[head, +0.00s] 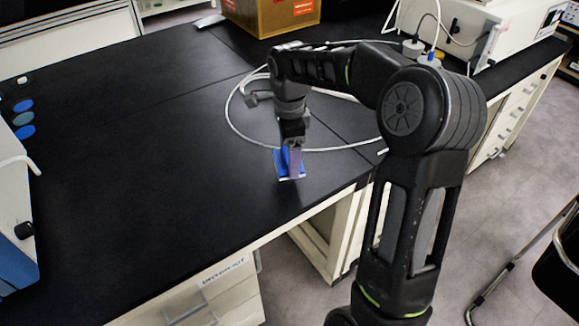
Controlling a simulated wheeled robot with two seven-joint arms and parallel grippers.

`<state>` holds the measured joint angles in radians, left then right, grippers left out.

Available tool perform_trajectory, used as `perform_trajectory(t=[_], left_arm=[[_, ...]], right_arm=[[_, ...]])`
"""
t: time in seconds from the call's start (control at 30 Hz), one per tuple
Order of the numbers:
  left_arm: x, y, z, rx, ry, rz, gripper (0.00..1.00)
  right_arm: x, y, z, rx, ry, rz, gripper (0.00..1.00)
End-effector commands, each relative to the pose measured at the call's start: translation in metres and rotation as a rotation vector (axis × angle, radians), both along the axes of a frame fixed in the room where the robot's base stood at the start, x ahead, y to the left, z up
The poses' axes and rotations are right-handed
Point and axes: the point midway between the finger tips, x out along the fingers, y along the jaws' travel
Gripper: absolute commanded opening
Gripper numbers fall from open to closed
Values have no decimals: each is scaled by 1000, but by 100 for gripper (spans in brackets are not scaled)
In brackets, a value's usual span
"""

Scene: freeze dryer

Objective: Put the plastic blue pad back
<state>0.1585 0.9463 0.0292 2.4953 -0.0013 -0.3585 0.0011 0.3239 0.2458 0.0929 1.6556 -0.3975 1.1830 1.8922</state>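A small blue pad (281,167) with a pale lower edge is at the black bench top, near its front right corner. My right arm comes in from the right and bends down over it. My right gripper (292,158) points down at the pad, and a greyish-purple finger covers part of it. I cannot tell whether the fingers are closed on the pad or whether it rests on the bench. My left gripper is not in view.
Blue discs (23,105) lie at the left beside a white device (12,215). A pale cable (233,122) loops behind the gripper. A cardboard box (270,15) and white instrument (500,35) stand at the back. The bench's left middle is clear.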

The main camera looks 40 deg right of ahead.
Motion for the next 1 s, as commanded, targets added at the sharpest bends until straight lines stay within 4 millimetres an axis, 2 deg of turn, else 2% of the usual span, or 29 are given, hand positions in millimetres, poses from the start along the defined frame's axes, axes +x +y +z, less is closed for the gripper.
perform_trajectory(t=[0.13, 0.3, 0.4, 0.73, 0.77, 0.93, 1.0], left_arm=[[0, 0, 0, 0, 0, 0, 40], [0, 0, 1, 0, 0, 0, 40], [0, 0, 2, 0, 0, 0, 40], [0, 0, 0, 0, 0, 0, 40], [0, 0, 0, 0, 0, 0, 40], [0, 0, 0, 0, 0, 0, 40], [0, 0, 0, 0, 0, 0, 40]], right_arm=[[0, 0, -12, 0, 2, 0, 53], [-1, 0, -39, 0, 3, 0, 53], [0, 0, -48, 0, 1, 0, 53], [0, 0, -51, 0, 0, 0, 53], [0, 0, -52, 0, 0, 0, 86], [0, 0, -51, 0, 0, 0, 100], [0, 0, -51, 0, 0, 0, 100]])
